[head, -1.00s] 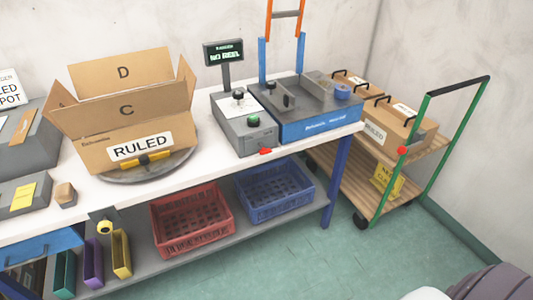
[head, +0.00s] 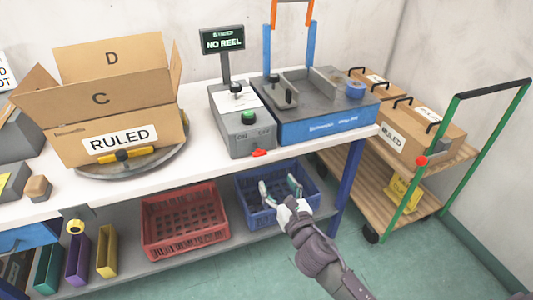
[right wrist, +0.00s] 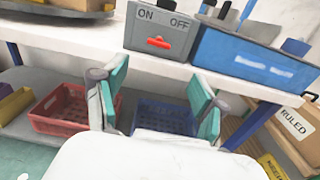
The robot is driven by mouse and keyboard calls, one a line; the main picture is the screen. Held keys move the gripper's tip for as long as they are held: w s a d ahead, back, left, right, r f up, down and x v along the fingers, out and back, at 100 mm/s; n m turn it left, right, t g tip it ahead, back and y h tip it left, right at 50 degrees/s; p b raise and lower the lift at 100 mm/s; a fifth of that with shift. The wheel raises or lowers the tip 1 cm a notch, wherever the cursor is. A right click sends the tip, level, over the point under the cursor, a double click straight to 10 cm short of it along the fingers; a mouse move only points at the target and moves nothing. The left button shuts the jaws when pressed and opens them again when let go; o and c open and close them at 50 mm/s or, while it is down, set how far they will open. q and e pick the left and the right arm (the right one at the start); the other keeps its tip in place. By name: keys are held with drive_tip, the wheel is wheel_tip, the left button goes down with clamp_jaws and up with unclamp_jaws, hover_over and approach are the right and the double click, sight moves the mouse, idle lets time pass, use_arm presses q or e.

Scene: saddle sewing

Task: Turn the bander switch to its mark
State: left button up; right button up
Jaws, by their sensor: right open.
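The bander's grey control box (head: 240,130) stands on the white bench and has ON and OFF lettered on its front. A red switch (head: 259,153) sits low on that front face; the right wrist view shows it (right wrist: 158,42) lying roughly crosswise below and between the two words. I cannot tell which mark it points at. My right gripper (head: 280,187) is open and empty, below the bench edge and in front of the blue crate. In the right wrist view its fingers (right wrist: 155,88) are apart, below the switch. My left gripper is not in view.
The display (head: 222,41) reads NO REEL. The blue bander unit (head: 325,124) adjoins the control box on the right. A RULED carton (head: 120,138) stands on a turntable to the left. A loaded trolley (head: 400,192) stands right.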

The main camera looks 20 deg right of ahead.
sight(261, 155)
drive_tip(key=w, duration=1.2)
drive_tip(key=shift+w+a, duration=0.35)
drive_tip(key=shift+w, duration=0.05)
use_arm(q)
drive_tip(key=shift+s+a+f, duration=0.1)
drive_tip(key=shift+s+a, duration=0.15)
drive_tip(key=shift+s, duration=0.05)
use_arm(e)
drive_tip(key=shift+w, duration=0.4)
drive_tip(key=c, duration=1.2)
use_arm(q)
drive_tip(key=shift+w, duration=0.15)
use_arm(e)
drive_tip(key=shift+o, duration=0.2)
